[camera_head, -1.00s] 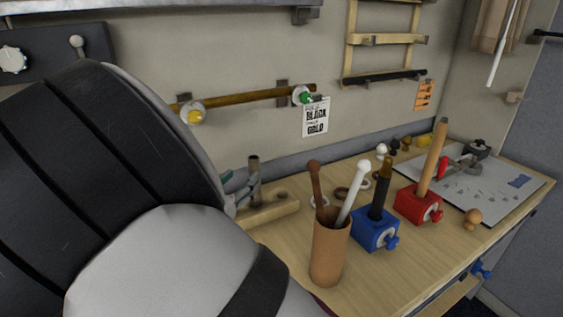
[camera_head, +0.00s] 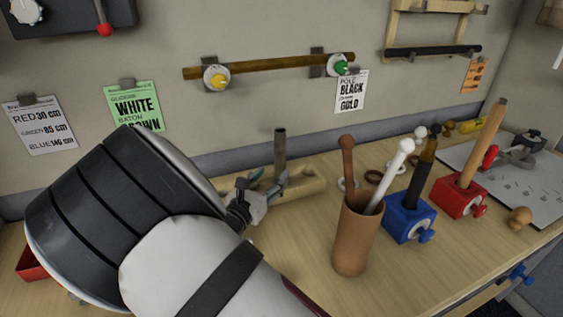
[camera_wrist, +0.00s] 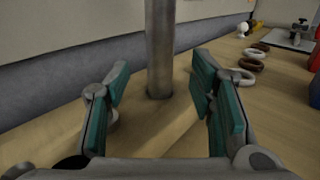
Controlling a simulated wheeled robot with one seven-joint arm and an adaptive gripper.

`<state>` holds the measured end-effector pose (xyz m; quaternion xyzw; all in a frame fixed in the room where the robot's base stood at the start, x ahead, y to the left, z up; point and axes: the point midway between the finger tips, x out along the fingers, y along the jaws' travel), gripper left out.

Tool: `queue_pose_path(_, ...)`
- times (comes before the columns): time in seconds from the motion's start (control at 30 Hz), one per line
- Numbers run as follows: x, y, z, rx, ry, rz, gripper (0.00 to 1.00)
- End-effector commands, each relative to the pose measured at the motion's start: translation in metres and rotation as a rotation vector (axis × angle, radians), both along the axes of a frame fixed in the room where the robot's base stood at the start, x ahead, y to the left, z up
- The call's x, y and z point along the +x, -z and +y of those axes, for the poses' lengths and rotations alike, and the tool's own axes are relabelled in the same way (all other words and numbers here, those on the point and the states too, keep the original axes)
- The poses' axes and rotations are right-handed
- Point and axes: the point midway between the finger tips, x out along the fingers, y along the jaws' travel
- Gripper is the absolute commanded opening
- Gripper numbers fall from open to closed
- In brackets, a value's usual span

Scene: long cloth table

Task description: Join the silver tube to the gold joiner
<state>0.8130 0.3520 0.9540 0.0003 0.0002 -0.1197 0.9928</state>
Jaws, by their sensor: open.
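The silver tube (camera_head: 280,148) stands upright in a wooden block (camera_head: 305,186) on the table. In the wrist view the grey tube (camera_wrist: 160,45) rises between and just beyond my two finger pads. My gripper (camera_head: 264,188) is open beside the tube's lower part, and in the wrist view (camera_wrist: 160,85) the pads stand apart with a gap on each side of the tube.
A brown cup (camera_head: 355,240) with a brown and a white stick stands right of my gripper. A red clamp (camera_head: 458,197) holds a wooden rod. Rings (camera_head: 374,176) lie behind the cup. The wall behind carries a rail and cards (camera_head: 350,92).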

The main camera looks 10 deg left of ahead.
Motion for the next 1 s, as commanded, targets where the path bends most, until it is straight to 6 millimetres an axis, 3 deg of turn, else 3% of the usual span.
queue_pose_path(0.17,0.012,-0.001,-0.004,0.0,0.003,-0.002,0.5)
queue_pose_path(0.5,0.059,0.0,-0.015,-0.001,0.001,-0.002,0.5)
queue_pose_path(0.73,0.061,-0.001,-0.015,-0.001,0.0,-0.001,0.5)
queue_pose_path(0.97,0.061,-0.001,-0.015,-0.001,0.0,-0.001,0.0)
queue_pose_path(1.0,0.061,-0.001,-0.015,-0.001,0.0,-0.001,0.0)
